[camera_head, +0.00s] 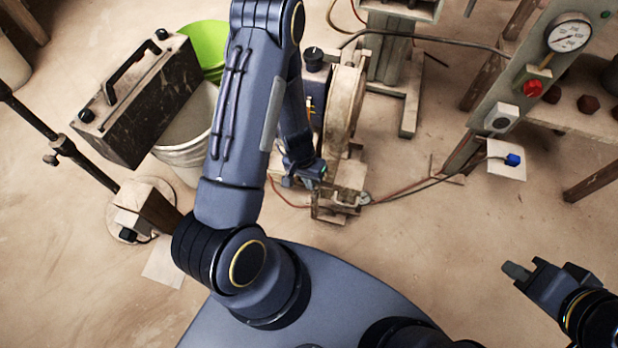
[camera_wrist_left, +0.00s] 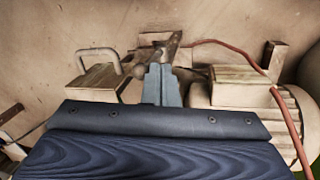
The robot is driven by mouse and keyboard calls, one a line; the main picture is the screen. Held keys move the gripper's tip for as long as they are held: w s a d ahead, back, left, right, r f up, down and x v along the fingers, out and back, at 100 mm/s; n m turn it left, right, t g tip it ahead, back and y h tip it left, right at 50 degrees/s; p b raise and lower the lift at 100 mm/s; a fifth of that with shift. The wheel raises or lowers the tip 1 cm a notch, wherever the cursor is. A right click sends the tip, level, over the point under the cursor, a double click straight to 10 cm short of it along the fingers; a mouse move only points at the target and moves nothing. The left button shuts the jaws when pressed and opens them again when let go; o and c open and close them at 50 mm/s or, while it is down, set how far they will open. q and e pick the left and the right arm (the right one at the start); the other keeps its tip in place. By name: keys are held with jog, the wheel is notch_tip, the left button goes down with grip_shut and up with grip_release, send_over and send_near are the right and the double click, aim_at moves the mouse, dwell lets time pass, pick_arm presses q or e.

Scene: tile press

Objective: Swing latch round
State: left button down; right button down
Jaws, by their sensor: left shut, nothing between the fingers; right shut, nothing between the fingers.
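My left gripper (camera_head: 312,172) reaches down beside the small machine with a wheel (camera_head: 343,105) in the head view. In the left wrist view its fingers (camera_wrist_left: 162,84) are together and empty. Just beyond the tips lies a brown metal bar (camera_wrist_left: 170,48), with a small round knob (camera_wrist_left: 138,71) near it; this may be the latch, but I cannot tell for sure. Whether the fingers touch the bar is unclear. In the head view a worn block (camera_head: 338,205) with small fittings sits at the machine's front. My right gripper (camera_head: 518,272) is shut and empty at lower right, away from everything.
A block with a wire handle (camera_wrist_left: 97,62) stands left of my fingers, another block (camera_wrist_left: 240,75) right. A red cable (camera_wrist_left: 232,55) passes close by. A gauge panel (camera_head: 530,85) stands right; a dark case (camera_head: 140,100) and white bucket (camera_head: 190,130) stand left.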

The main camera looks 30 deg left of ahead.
pick_arm(q)
jog(key=d+y+p, duration=0.1)
jog(key=y+p, duration=0.1)
jog(key=p, duration=0.1)
jog(key=d+y+p, duration=0.1)
jog(key=p, duration=0.1)
jog(key=shift+w+d+r+g, duration=0.25)
jog(key=shift+d+r+g, duration=0.1)
jog(key=shift+g, duration=0.05)
jog(key=shift+w+d+f+g+y+b, duration=0.15)
jog(key=shift+w+d+f+y+b, duration=0.1)
jog(key=shift+d+f+y, duration=0.3)
jog(key=shift+w+d+f+g+y+b, duration=0.1)
jog(key=shift+d+f+g+y+b, duration=0.15)
jog(key=shift+d+y, duration=0.55)
jog(key=shift+w+d+f+g+y+b, duration=0.1)
jog(key=shift+w+d+f+y+b, duration=0.15)
jog(key=shift+d+f+y, duration=0.35)
jog(key=shift+d, duration=0.1)
